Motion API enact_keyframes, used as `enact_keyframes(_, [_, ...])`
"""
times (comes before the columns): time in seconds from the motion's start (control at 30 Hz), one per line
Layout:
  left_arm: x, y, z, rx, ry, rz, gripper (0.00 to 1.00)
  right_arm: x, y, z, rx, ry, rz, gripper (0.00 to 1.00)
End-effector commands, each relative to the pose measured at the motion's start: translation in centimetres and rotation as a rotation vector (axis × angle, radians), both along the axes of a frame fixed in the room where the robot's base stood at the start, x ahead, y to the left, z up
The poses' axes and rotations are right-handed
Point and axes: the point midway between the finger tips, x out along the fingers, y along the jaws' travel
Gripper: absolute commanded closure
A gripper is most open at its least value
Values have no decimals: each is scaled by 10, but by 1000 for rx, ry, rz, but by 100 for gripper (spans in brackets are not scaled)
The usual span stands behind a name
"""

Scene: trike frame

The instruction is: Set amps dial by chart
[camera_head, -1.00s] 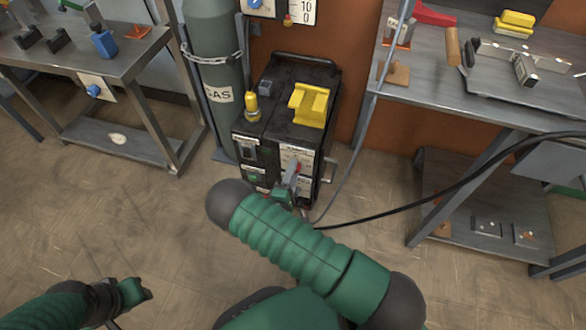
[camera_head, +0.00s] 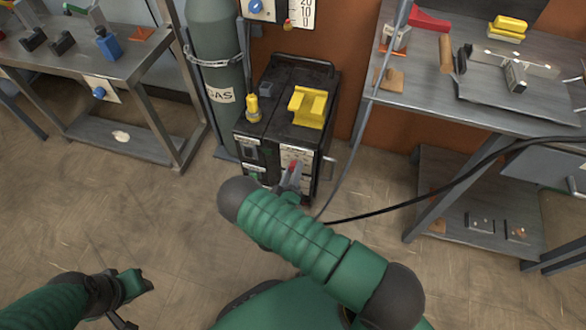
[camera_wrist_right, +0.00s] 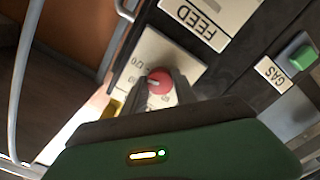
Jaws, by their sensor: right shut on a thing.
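The welding machine (camera_head: 275,135) is a black box against the orange wall, with yellow parts on top. The red dial (camera_wrist_right: 159,80) sits on a white plate with printed numbers (camera_wrist_right: 143,62), partly hidden by my fingers. My right gripper (camera_wrist_right: 157,88) is shut on the red dial, one finger on each side. In the head view my right gripper (camera_head: 291,174) is at the machine's lower front, with red showing between its fingers. My left gripper (camera_head: 142,286) hangs low at the left, away from the machine; its finger opening is unclear. I cannot make out a readable chart.
A FEED label (camera_wrist_right: 210,20), a GAS label (camera_wrist_right: 272,73) and a green button (camera_wrist_right: 299,53) are near the dial. A chained gas cylinder (camera_head: 216,80) stands left of the machine. Metal tables stand at left (camera_head: 95,75) and right (camera_head: 420,100). A cable crosses at right.

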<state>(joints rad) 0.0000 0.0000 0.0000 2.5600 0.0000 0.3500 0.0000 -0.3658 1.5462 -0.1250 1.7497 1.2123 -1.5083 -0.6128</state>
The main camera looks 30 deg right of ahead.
Motion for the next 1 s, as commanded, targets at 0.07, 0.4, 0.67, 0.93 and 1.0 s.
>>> enact_keyframes(0.07, [0, 0, 3, 0, 0, 0, 62, -4, 0, -4, 39, -26, -5, 100])
enact_keyframes(0.4, [0, 0, 8, 0, 0, 0, 62, -4, 0, -5, 137, -138, -5, 100])
enact_keyframes(0.67, [0, 0, 9, 0, 0, 0, 62, -3, 0, -6, 157, -161, -3, 100])
enact_keyframes(0.93, [0, 0, 8, 0, 0, 0, 62, -3, 1, -6, 157, -162, -3, 100])
enact_keyframes(1.0, [0, 0, 8, 0, 0, 0, 62, -3, 1, -6, 157, -162, -2, 62])
